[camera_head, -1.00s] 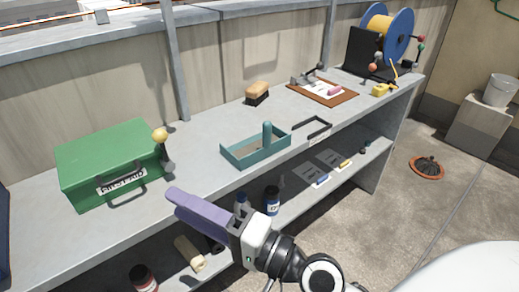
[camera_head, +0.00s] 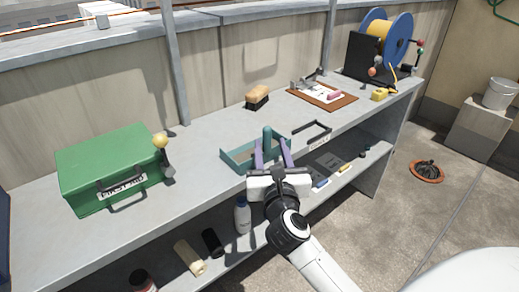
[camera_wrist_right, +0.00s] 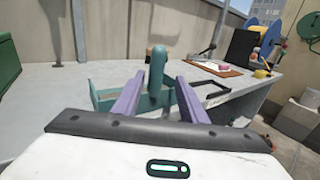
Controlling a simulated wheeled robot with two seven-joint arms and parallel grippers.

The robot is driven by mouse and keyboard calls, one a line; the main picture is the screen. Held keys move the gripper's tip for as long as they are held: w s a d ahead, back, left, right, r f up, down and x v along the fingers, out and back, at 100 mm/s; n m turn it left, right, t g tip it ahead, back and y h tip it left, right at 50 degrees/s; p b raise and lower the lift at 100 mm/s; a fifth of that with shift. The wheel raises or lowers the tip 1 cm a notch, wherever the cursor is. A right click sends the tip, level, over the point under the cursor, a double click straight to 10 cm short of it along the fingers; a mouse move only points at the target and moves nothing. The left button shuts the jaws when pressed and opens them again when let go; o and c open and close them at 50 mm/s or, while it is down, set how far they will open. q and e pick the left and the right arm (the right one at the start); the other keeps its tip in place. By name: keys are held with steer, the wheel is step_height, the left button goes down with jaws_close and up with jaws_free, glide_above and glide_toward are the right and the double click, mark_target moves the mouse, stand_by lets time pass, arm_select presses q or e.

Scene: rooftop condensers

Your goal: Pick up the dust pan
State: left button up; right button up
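The dust pan appears to be the teal open tray (camera_head: 236,161) with an upright rounded handle (camera_head: 267,139), standing on the grey workbench top near its front edge. My right gripper (camera_head: 272,146) reaches in over that edge, its two purple fingers apart. In the right wrist view, the teal handle (camera_wrist_right: 157,68) stands upright between the open fingers (camera_wrist_right: 158,92), with gaps on both sides. I cannot tell how far the fingertips reach past it. The fingers and gripper body hide part of the tray. My left gripper is not in view.
A green first aid box (camera_head: 108,165) stands at left on the bench (camera_head: 205,150). A brush (camera_head: 257,97) lies behind the tray, a black handle-shaped frame (camera_head: 313,132) to its right. A clipboard (camera_head: 323,96) and blue cable reel (camera_head: 388,36) are farther right.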

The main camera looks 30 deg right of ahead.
steer(key=shift+a+x, duration=0.2)
steer(key=shift+x, duration=1.3)
steer(key=shift+a+x, duration=0.15)
steer(key=shift+x, duration=1.35)
steer(key=shift+w, duration=0.2)
jaws_close()
